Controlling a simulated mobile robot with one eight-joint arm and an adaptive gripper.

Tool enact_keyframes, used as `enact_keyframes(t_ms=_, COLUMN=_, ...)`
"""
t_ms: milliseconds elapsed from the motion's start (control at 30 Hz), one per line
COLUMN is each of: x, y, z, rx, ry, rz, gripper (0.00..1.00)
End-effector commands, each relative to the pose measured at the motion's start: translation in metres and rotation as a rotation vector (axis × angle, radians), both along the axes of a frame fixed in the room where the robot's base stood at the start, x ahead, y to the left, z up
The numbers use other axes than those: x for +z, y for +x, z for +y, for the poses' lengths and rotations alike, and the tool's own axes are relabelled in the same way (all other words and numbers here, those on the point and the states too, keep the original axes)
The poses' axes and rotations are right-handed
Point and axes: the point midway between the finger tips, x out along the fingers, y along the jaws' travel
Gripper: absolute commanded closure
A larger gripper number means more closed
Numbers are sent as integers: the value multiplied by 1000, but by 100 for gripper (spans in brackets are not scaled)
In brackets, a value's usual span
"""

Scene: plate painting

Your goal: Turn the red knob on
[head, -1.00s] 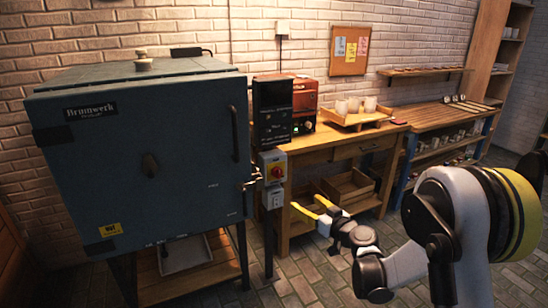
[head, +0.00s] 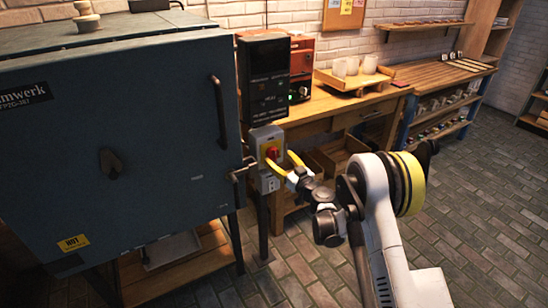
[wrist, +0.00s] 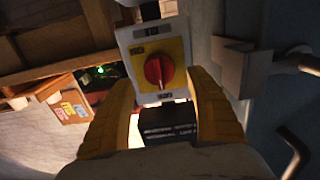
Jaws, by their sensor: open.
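The red knob (head: 272,153) sits on a yellow plate on the front of a grey switch box (head: 258,140), to the right of the big blue kiln. My gripper (head: 279,162) has yellow fingers and is open, with its tips close in front of the box. In the wrist view the red knob (wrist: 158,72) shows between and beyond the two open fingers of my gripper (wrist: 163,85). I cannot tell whether a finger touches the box. The labels on the yellow plate are too blurred to read.
The blue kiln (head: 110,150) fills the left, with its door handle and latch close to the switch box. A dark control unit (head: 264,80) is above the box. A wooden table (head: 330,112) with cups on a tray stands behind. The floor at right is clear.

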Motion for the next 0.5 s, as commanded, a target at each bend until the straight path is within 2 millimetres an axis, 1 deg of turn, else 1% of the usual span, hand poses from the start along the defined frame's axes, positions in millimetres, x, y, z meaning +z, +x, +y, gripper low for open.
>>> enact_keyframes(t_ms=33, x=-3, y=8, z=6, rx=0, ry=0, rz=0, gripper=35)
enact_keyframes(t_ms=100, x=-2, y=17, z=11, rx=0, ry=0, rz=0, gripper=35)
enact_keyframes(t_ms=200, x=-1, y=25, z=18, rx=1, ry=0, rz=0, gripper=35)
enact_keyframes(t_ms=333, x=0, y=31, z=21, rx=0, ry=0, rz=0, gripper=35)
enact_keyframes(t_ms=500, x=1, y=31, z=21, rx=0, ry=0, rz=0, gripper=35)
